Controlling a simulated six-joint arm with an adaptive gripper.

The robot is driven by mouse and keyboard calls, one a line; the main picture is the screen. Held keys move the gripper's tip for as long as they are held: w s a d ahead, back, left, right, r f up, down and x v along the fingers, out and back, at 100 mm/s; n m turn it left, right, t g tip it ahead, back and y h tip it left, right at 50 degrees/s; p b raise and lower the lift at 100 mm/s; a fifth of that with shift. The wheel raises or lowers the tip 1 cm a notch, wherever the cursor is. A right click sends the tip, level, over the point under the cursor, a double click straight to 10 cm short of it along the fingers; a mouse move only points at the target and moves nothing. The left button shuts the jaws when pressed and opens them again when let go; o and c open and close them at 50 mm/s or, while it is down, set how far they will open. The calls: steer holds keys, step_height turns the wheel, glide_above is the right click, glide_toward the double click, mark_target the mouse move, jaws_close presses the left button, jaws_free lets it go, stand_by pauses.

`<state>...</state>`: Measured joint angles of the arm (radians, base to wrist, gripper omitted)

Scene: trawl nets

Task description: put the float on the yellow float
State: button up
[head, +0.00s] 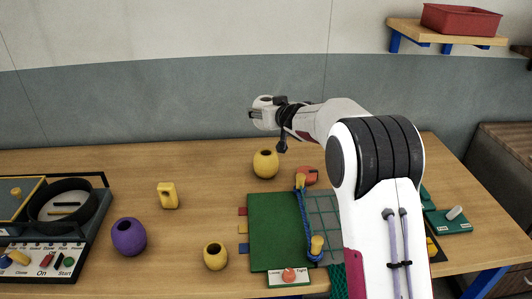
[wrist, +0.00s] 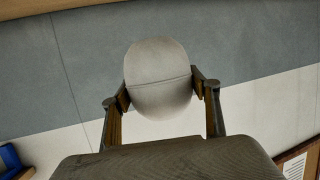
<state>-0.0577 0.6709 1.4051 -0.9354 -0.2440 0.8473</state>
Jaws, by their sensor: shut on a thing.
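My gripper (wrist: 160,90) is shut on a pale grey, rounded float (wrist: 158,62), with one finger on each side of it. In the head view the gripper is raised well above the table, and the pale float (head: 264,101) shows at its end, partly hidden by the fingers. A yellow float (head: 265,165) with a dark hole in its top stands on the table below the gripper, apart from it. A smaller yellow float (head: 215,258) with a hole stands nearer the front. A purple float (head: 128,238) with a hole stands to the left.
A yellow block-like piece (head: 168,196) stands left of the middle. A green board (head: 272,225) with a net frame lies at centre, an orange-red object (head: 307,176) behind it. A control panel (head: 45,262) is at left. A shelf holds a red bin (head: 460,20).

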glide_above(266, 152)
steer(key=shift+f, duration=3.15)
steer(key=shift+f, duration=1.85)
steer(key=shift+f, duration=0.15)
steer(key=o, duration=1.2)
